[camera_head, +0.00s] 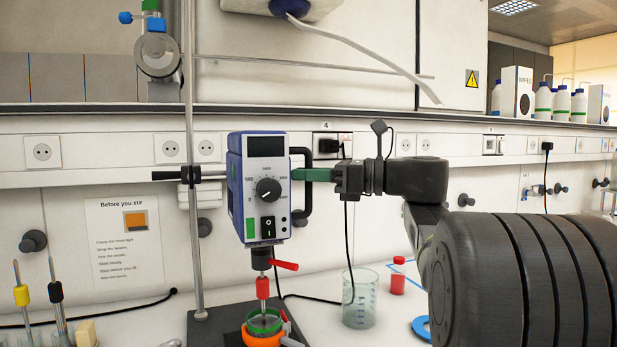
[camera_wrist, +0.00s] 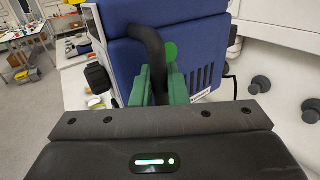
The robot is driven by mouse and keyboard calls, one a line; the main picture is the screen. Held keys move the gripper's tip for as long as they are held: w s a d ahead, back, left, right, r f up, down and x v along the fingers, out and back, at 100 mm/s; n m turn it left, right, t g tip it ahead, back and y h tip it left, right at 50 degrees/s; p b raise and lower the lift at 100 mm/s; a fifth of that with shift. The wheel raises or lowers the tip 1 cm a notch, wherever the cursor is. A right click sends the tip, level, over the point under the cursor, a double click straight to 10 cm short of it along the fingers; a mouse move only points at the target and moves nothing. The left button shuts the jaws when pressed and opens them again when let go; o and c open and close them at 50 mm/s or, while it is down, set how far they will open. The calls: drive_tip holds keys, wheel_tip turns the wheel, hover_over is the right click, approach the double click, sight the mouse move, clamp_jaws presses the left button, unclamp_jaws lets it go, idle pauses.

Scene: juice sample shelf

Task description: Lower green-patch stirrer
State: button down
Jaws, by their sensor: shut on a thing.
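The stirrer (camera_head: 268,170) is a blue and white box with a dial, a black switch and a green patch on its front lower left. It is clamped on a vertical metal rod (camera_head: 195,240). Its shaft points down with a red part over a green-rimmed vessel (camera_head: 264,323) in an orange holder. My gripper (camera_head: 312,174) comes from the right, its green fingers shut on the stirrer's black side handle (camera_head: 304,203). In the wrist view the blue housing (camera_wrist: 195,40) fills the middle, and the green fingers (camera_wrist: 160,88) close around the black handle (camera_wrist: 150,45).
A glass beaker (camera_head: 360,298) and a red-capped jar (camera_head: 397,277) stand to the right on the bench. A notice (camera_head: 124,240) and stirring rods with yellow and black parts (camera_head: 57,290) are at the left. A black cable hangs behind my gripper. A shelf edge runs above.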

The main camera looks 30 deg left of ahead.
drive_tip(key=shift+f, duration=0.45)
drive_tip(key=c, duration=1.8)
unclamp_jaws()
drive_tip(key=shift+r, duration=0.1)
drive_tip(key=shift+d, duration=0.15)
drive_tip(key=v, duration=1.3)
drive_tip(key=shift+w+d+b, duration=0.1)
drive_tip(key=shift+d+b, duration=0.15)
drive_tip(key=shift+b, duration=0.05)
drive_tip(key=shift+a, duration=0.1)
